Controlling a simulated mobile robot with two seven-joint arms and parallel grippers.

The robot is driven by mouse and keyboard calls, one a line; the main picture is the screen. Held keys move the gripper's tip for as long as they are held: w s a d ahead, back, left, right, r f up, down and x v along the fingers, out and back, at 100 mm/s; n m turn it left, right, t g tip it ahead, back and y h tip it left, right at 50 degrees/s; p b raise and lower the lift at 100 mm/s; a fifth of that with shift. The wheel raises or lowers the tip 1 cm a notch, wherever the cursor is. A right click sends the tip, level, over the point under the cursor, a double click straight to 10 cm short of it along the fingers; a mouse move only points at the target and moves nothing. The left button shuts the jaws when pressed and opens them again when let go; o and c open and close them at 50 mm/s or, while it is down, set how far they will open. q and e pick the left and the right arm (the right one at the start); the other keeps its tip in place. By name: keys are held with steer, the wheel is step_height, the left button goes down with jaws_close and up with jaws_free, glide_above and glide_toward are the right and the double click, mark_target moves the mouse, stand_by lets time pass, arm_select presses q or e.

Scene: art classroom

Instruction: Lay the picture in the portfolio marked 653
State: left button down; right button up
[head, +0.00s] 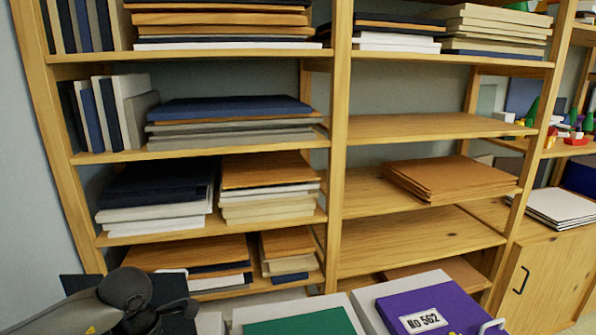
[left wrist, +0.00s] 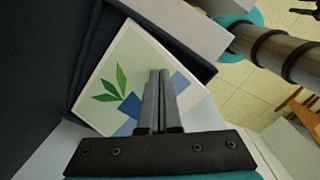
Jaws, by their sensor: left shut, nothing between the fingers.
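The picture (left wrist: 115,62), a pale sheet with green leaves and blue shapes, lies over a dark, folder-like surface (left wrist: 45,60) in the left wrist view. My left gripper (left wrist: 159,72) is shut and empty, its fingers in front of the picture and hiding part of it. I cannot tell if they touch it. In the head view, a purple portfolio (head: 440,300) bears the label "No 562" (head: 422,320). A green portfolio (head: 305,325) is left of it, with no label in view. A dark panel (head: 85,285) shows behind my left arm. No 653 mark is visible. My right gripper is out of view.
A wooden shelf unit (head: 341,130) with stacked boards and folders stands behind the portfolios. Its right middle shelf (head: 420,127) is bare. A low cabinet (head: 555,270) stands at right.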

arm_select(q)
steer(key=shift+f+b, duration=0.5)
steer(key=shift+f, duration=0.1)
steer(key=shift+w+f+b, duration=0.1)
steer(key=shift+w+b, duration=0.8)
steer(key=shift+w, duration=0.55)
stand_by(1.5)
stand_by(0.5)
step_height(320, 180, up, 7)
steer(key=p, duration=0.5)
stand_by(0.4)
